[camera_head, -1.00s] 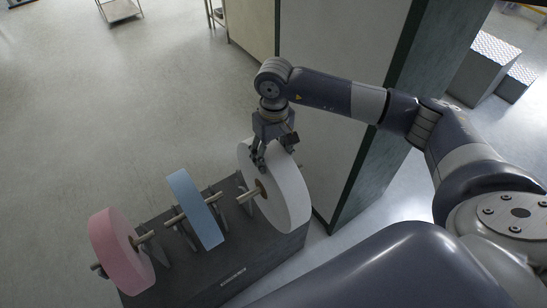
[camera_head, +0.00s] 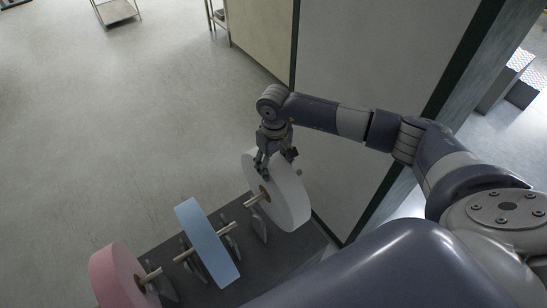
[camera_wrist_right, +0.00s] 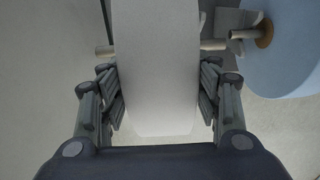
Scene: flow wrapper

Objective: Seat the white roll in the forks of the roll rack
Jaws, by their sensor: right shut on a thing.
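The white roll (camera_head: 288,200) is upright, with a wooden shaft (camera_head: 253,202) through its core. My right gripper (camera_head: 276,165) is shut on its upper rim. In the right wrist view the white roll (camera_wrist_right: 157,75) fills the space between the fingers, and shaft ends show on both sides. The dark roll rack (camera_head: 265,262) lies below. Its grey fork plates (camera_head: 258,223) stand just left of and below the white roll; I cannot tell whether the shaft touches them. The far fork is hidden behind the roll. My left gripper is out of view.
A blue roll (camera_head: 207,242) and a pink roll (camera_head: 117,277) sit on their shafts along the rack to the left. A tall cabinet (camera_head: 375,90) stands close behind the white roll on the right. Open floor (camera_head: 130,120) lies to the left.

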